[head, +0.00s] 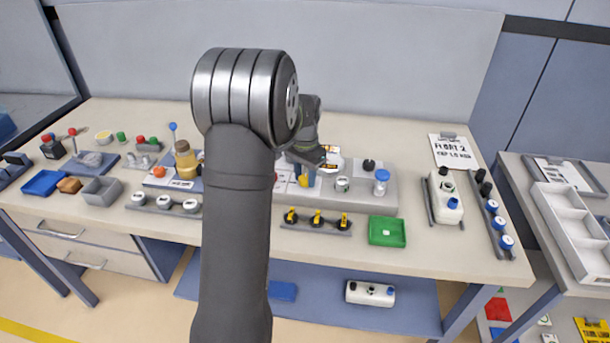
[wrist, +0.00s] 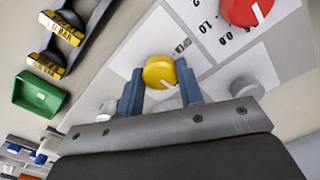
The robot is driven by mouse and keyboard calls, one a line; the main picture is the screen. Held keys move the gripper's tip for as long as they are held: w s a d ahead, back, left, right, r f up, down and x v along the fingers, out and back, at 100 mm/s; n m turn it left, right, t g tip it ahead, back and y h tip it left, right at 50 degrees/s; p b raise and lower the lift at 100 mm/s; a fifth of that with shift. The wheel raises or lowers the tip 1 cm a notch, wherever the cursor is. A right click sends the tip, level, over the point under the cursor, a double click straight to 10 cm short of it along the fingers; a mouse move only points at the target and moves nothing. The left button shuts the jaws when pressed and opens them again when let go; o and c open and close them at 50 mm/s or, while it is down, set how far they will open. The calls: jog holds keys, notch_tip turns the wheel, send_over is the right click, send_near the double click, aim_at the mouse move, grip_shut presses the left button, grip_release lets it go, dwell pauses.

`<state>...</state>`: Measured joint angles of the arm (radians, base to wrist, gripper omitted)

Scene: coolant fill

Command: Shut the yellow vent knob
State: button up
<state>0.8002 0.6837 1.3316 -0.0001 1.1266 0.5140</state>
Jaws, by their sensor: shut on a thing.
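A red knob (wrist: 247,10) stands close by on the panel. A green tray (head: 387,231) and a rack of black-and-yellow parts (head: 317,222) lie in front of the panel.

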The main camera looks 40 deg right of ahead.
aim_at(305, 177)
dwell(0.3)
jog(key=o, duration=1)
notch_tip(305, 177, up, 18)
jog(key=shift+f, duration=0.2)
jog(key=shift+f, duration=0.15)
notch_tip(305, 177, down, 17)
jog(key=shift+f, duration=0.15)
dwell(0.7)
